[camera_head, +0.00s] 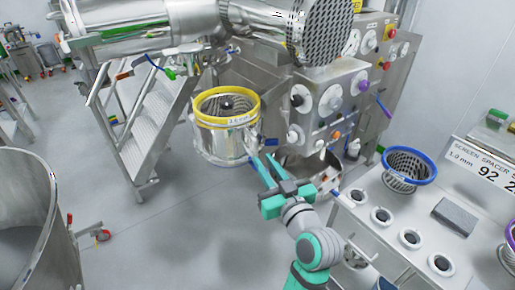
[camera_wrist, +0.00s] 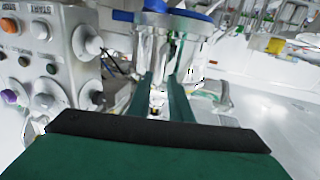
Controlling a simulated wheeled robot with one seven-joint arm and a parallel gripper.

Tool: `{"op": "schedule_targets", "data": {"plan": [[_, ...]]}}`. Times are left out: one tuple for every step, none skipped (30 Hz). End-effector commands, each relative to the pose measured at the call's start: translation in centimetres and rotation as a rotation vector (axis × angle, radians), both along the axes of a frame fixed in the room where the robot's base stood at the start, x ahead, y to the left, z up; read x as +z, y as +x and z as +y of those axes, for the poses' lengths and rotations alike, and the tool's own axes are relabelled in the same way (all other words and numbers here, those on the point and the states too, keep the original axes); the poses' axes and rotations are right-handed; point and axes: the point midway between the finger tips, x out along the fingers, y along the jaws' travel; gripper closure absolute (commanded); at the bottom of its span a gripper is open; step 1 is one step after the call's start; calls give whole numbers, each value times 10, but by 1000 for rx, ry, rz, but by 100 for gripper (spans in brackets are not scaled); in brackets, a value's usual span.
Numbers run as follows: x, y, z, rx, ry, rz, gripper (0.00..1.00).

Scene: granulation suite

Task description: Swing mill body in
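The mill body appears to be the steel cylinder (camera_head: 222,143) with a yellow ring (camera_head: 226,121) seated at its top, bearing a small label. It stands out to the left of the machine's control panel. My gripper (camera_head: 278,157) is in front of it and to its right, fingers spread, with nothing seen between them. In the wrist view the two teal fingers (camera_wrist: 161,82) point at a shiny steel cylindrical part (camera_wrist: 158,45) with blue at its top. Whether they touch it is unclear.
The control panel (camera_head: 328,103) with knobs and buttons is behind my gripper. A bench (camera_head: 400,262) with a blue-rimmed screen basket (camera_head: 408,168) and several round holders is at right. Steel steps (camera_head: 150,125) stand behind left; a large steel vessel (camera_head: 35,235) is lower left. Open floor lies between.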

Motion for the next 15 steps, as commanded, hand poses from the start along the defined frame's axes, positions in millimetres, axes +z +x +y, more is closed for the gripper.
{"op": "schedule_targets", "data": {"plan": [[1,10,5,2,2,-1,82],[1,15,7,2,1,-1,82],[1,21,10,2,1,-1,82],[1,26,12,2,1,-1,82],[1,31,14,2,0,-1,82],[0,37,16,2,1,-1,82],[0,41,18,2,1,-1,82],[1,45,20,2,1,-2,82],[0,50,23,3,1,-1,82],[0,54,24,3,1,0,82],[0,56,25,3,1,0,82],[0,60,27,3,1,-1,82],[0,62,28,3,1,-1,82],[0,64,29,3,1,-1,82],[0,66,30,3,1,-1,82]]}}
